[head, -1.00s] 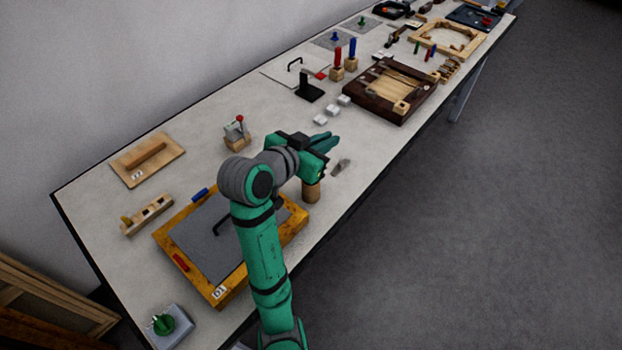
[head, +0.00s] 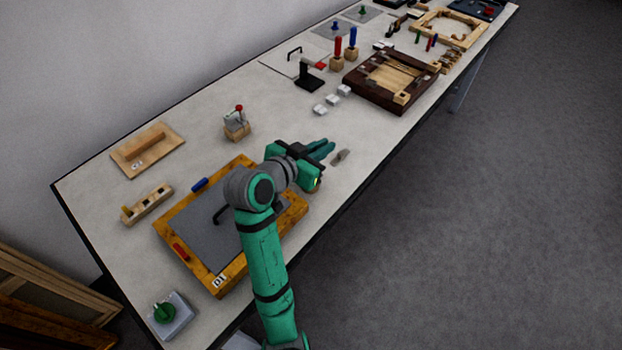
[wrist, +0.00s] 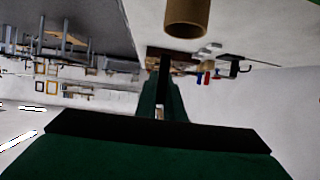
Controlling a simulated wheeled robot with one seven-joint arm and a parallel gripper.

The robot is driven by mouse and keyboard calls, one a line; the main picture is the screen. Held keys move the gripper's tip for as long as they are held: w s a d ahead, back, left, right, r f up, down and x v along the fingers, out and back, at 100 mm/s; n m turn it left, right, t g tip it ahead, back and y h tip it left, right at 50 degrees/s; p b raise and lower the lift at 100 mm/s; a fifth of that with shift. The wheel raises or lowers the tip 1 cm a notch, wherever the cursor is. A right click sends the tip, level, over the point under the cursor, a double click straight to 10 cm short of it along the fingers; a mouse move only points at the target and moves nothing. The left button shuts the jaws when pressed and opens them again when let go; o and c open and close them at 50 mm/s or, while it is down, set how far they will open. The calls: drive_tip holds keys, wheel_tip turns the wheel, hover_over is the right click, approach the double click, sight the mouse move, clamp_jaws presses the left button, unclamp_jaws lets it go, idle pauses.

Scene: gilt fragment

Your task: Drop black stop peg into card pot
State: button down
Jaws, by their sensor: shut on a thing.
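My gripper (head: 322,151) is over the bench near its front edge, just beyond the framed grey board. In the wrist view my gripper (wrist: 163,88) is shut, with a narrow black shape (wrist: 164,72) between the green fingers. It appears to be the black stop peg, mostly hidden by the fingers; I cannot make it out in the head view. The card pot (wrist: 187,16), a brown open cylinder, shows at the top of the wrist view, apart from the fingertips and cut by the frame edge.
A small grey piece (head: 340,157) lies close to the fingertips. The framed grey board (head: 190,232) lies under my arm. A lever block (head: 237,127) stands behind, and small white blocks (head: 331,101) and a dark wooden tray (head: 360,94) lie farther along. The bench between is clear.

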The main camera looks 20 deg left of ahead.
drive_tip(key=c, duration=1.8)
unclamp_jaws()
drive_tip(key=v, duration=1)
drive_tip(key=shift+s+r, duration=0.2)
drive_tip(key=shift+r, duration=0.05)
drive_tip(key=shift+d, duration=0.2)
